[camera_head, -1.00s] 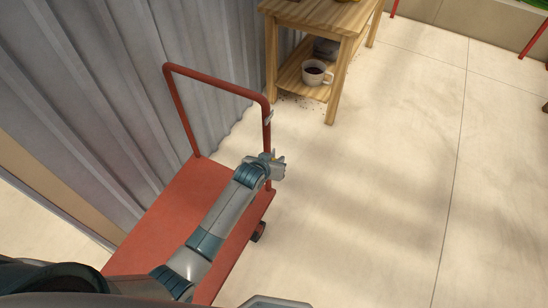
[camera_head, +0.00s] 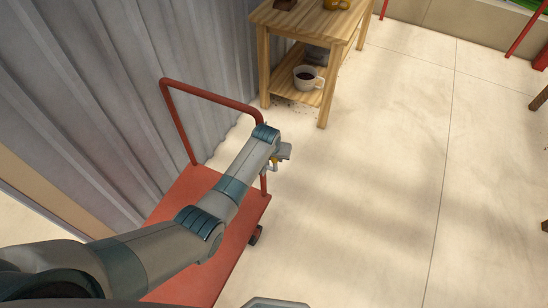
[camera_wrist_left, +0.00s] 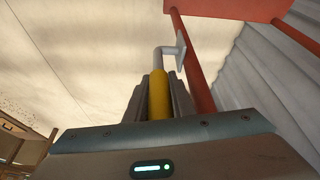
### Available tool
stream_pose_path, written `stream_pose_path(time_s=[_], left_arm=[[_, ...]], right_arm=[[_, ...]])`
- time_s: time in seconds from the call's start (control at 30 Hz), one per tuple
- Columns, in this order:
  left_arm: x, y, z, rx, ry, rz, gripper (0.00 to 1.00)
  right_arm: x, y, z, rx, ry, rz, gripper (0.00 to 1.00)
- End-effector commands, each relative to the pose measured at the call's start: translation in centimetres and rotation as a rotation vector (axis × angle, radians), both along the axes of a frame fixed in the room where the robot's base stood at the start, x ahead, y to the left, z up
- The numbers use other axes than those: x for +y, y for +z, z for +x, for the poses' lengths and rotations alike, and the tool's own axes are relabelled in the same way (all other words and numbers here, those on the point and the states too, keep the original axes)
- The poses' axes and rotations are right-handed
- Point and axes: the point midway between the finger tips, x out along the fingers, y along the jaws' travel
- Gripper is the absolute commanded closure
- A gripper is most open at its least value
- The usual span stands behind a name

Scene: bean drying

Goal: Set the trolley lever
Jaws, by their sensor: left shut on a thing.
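The red trolley has a flat deck (camera_head: 232,232) and an upright tube handle (camera_head: 212,91) beside the corrugated wall. Its lever (camera_wrist_left: 158,92) has a yellow grip and a bent grey rod. In the left wrist view the rod meets a small grey plate on the red handle post (camera_wrist_left: 190,62). My left gripper (camera_head: 277,162) is at the handle's right post in the head view. Its fingers are shut around the yellow grip, one on each side. In the head view my arm and gripper hide most of the lever.
A wooden table (camera_head: 300,28) with a lower shelf stands beyond the trolley. A white cup (camera_head: 307,77) of dark contents sits on that shelf. The corrugated wall (camera_head: 80,100) runs close along the trolley's left. The floor (camera_head: 370,190) to the right is open.

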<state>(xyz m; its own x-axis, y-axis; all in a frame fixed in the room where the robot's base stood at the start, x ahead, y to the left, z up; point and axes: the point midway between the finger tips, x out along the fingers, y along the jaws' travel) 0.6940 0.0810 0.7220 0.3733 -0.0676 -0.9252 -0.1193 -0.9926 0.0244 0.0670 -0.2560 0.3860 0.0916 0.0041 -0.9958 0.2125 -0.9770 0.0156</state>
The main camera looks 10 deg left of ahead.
Motion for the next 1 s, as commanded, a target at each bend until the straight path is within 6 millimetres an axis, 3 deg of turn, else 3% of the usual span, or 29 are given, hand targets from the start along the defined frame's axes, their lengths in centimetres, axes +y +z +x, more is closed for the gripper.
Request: stream_pose_path(time_s=[0.4, 0.43, 0.5, 1.0], left_arm=[[-0.04, -0.01, 0.11, 0.006, 0.0, 0.002, 1.0], [-0.03, -0.01, 0.11, 0.006, 0.0, 0.002, 0.76], [-0.03, -0.01, 0.1, 0.006, 0.0, 0.002, 0.6], [-0.01, 0.41, -0.04, 0.005, 0.0, 0.002, 0.6]], right_arm=[[0.01, 0.01, 0.01, 0.0, 0.0, 0.0, 0.6], [0.01, 0.01, 0.01, 0.0, 0.0, 0.0, 0.6], [0.01, 0.01, 0.01, 0.0, 0.0, 0.0, 0.6], [0.0, 0.05, 0.0, 0.0, 0.0, 0.0, 0.6]])
